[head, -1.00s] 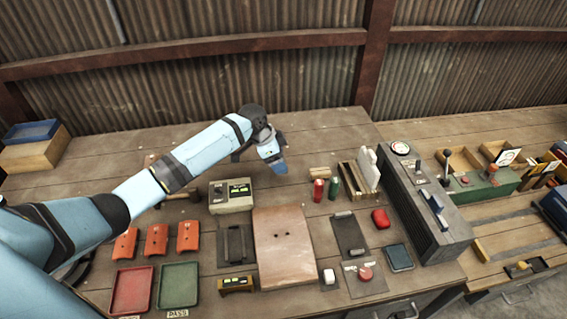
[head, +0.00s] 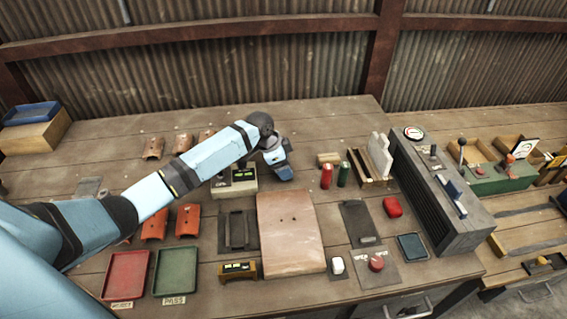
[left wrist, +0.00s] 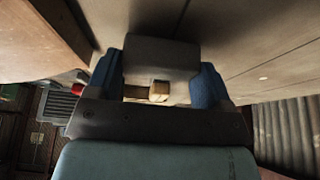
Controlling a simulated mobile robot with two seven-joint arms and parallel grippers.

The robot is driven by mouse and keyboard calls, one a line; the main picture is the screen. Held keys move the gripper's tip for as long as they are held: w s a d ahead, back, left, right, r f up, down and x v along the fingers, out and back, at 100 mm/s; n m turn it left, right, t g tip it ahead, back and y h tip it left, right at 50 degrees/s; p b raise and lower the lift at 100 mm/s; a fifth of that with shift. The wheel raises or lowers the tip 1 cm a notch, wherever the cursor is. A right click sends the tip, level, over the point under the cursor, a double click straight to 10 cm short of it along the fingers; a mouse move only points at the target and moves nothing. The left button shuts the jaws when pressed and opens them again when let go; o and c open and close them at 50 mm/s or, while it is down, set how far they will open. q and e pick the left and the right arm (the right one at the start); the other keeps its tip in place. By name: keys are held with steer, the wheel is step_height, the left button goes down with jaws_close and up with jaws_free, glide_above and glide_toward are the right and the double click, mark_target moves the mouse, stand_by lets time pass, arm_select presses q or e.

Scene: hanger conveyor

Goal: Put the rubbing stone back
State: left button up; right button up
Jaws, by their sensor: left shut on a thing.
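My right gripper is not in view.
The meter box (head: 236,181) stands just left of my left gripper. A wooden block (head: 329,159), red bottle (head: 326,176) and green bottle (head: 343,174) stand to its right. A large tan panel (head: 289,232) lies in front. Bare bench lies behind.

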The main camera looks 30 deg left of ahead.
arm_select(q)
steer(key=shift+f, duration=0.5)
steer(key=o, duration=0.9)
steer(key=b+v, duration=0.1)
steer(key=v, duration=1.3)
